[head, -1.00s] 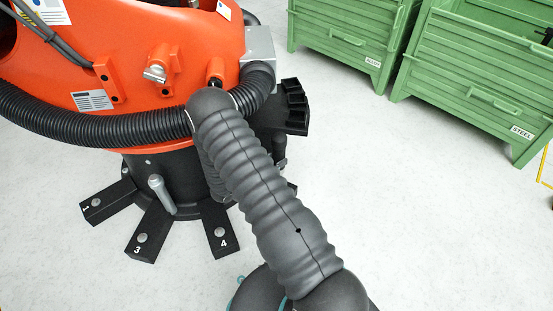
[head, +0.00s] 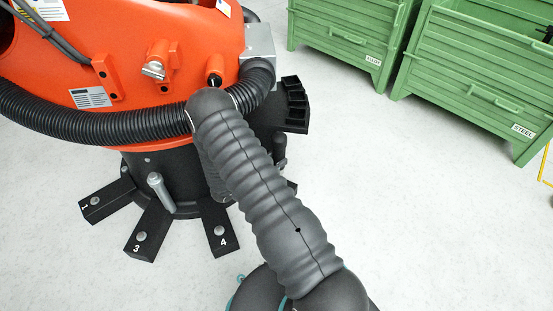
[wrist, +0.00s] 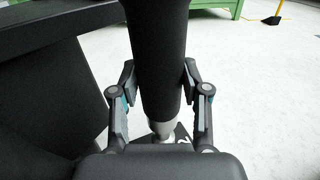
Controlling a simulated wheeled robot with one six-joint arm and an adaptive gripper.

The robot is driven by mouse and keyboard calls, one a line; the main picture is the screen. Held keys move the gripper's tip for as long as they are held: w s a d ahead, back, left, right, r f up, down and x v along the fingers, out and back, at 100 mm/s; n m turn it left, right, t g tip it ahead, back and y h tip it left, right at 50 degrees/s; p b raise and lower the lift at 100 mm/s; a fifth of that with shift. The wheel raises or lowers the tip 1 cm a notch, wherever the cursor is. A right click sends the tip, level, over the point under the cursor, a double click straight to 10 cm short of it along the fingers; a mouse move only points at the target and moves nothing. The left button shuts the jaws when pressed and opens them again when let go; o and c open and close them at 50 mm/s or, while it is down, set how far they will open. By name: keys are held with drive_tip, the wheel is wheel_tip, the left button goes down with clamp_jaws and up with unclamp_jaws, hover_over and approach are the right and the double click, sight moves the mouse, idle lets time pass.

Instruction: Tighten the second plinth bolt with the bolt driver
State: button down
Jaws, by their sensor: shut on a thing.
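The bolt driver (wrist: 157,40) is a thick dark cylinder, upright in the wrist view, with a light metal end (wrist: 160,128) low down. My gripper (wrist: 159,72) is shut on it, one finger on each side. A pale mark on black shows beside the metal end, partly hidden; I cannot tell whether the end touches a bolt. In the head view the black plinth (head: 180,185) has feet with bolts, marked 1 (head: 90,207), 3 (head: 146,240) and 4 (head: 221,236). My arm hides the foot behind it, my gripper and most of that side.
An orange machine body (head: 150,120) with a black ribbed hose (head: 95,130) sits above the plinth. A metal handle (head: 160,192) stands by foot 3. Green bins (head: 345,35) and (head: 480,75) stand at the upper right. The floor between is clear.

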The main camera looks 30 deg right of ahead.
drive_tip(key=shift+f+b, duration=0.55)
drive_tip(key=shift+f, duration=0.2)
idle(2.1)
drive_tip(key=shift+r, duration=0.2)
